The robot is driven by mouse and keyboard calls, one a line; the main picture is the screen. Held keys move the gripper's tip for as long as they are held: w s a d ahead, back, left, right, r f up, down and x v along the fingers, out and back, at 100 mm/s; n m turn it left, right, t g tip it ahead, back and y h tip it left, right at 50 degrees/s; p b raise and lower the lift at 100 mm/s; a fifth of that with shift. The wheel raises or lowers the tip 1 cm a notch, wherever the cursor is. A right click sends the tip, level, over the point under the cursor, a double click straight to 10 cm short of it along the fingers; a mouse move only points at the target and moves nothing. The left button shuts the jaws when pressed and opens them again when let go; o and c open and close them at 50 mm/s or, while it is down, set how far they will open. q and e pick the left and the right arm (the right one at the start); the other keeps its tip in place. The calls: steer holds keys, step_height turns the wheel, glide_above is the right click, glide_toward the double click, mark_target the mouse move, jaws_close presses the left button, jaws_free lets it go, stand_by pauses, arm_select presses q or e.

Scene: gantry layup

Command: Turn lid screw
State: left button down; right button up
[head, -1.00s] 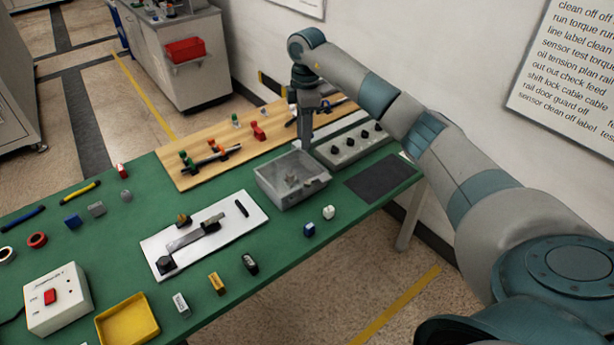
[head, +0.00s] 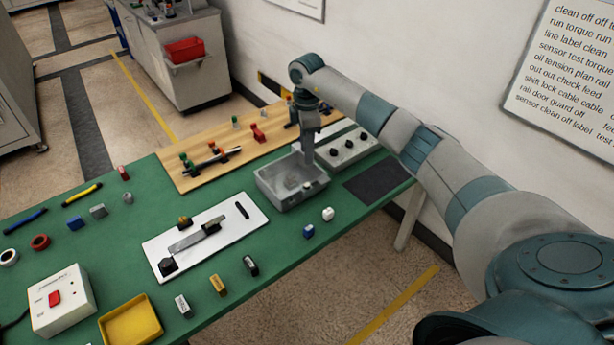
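My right gripper (head: 307,180) points straight down at the grey open-topped box (head: 270,192) on the green table. Its tip is over or inside the box, in front of the far wall. A small pale spot shows at the tip, too small to name. I cannot tell whether the fingers are open or shut, or whether they touch anything. No lid screw can be made out for certain; the gripper and the box walls hide part of the inside. My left gripper is not in view.
A grey panel with black knobs (head: 349,149) stands right behind the box. A wooden board (head: 185,178) with coloured parts lies behind. A white plate (head: 240,233) with a metal bar lies left, and small blue and white blocks (head: 328,214) in front. A dark mat (head: 378,178) lies right.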

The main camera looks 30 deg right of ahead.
mark_target(307, 184)
step_height(307, 184, down, 11)
steer(key=p, duration=0.3)
steer(key=shift+f+p, duration=0.35)
steer(key=shift+f, duration=0.25)
steer(key=shift+c, duration=0.4)
jaws_close()
